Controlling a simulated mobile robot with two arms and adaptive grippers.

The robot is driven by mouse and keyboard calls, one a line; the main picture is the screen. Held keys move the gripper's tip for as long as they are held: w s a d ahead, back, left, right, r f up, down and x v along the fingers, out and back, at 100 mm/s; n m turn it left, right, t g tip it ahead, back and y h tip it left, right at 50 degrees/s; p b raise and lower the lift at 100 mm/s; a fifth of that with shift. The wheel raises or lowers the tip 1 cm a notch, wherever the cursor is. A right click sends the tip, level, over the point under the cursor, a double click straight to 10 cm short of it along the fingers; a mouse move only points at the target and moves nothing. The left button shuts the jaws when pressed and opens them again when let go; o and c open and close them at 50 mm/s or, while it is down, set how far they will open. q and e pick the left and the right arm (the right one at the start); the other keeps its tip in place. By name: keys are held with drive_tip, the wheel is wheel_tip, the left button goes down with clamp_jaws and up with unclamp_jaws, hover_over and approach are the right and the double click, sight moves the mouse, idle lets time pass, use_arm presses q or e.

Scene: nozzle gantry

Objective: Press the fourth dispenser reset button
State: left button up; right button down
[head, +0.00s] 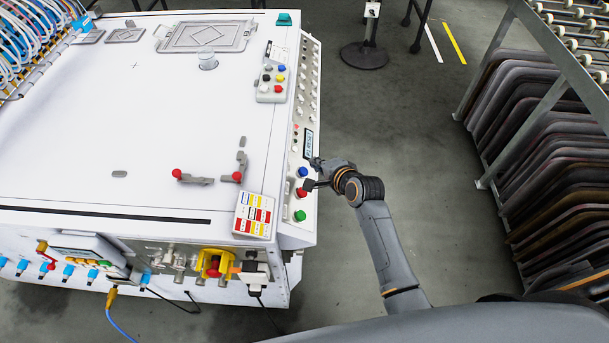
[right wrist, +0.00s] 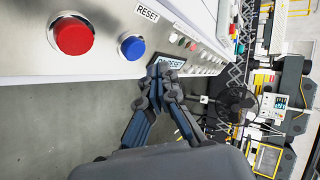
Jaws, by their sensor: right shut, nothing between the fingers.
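A slanted control panel (head: 306,75) runs along the right edge of the white machine, with a column of small pale round buttons. Which of them is the fourth dispenser's reset button cannot be read. My right gripper (head: 312,172) is at the panel's outer edge near this label. In the right wrist view the gripper (right wrist: 158,72) is shut and empty; contact with the panel cannot be told. My left gripper is not in view.
A large red button (right wrist: 73,34) and a blue button (right wrist: 132,47) are close to the fingers. A green button (head: 299,215) lies nearer the front. A small button box (head: 271,82) stands on the machine top. Open floor (head: 400,130) separates the machine from a rack (head: 545,140).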

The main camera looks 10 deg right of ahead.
sight(305, 167)
drive_tip(key=shift+w+a+f, duration=0.15)
drive_tip(key=shift+a+f, duration=0.3)
drive_tip(key=shift+f, duration=0.1)
drive_tip(key=shift+f, duration=0.1)
idle(1.1)
drive_tip(key=shift+a+f, duration=0.25)
drive_tip(key=shift+w+a+f+b, duration=0.1)
drive_tip(key=shift+a+f+b, duration=0.2)
drive_tip(key=shift+f, duration=0.15)
idle(1.0)
drive_tip(key=shift+r, duration=0.1)
drive_tip(key=shift+d+r+p, duration=0.55)
drive_tip(key=shift+r+p, duration=0.15)
drive_tip(key=shift+p, duration=0.25)
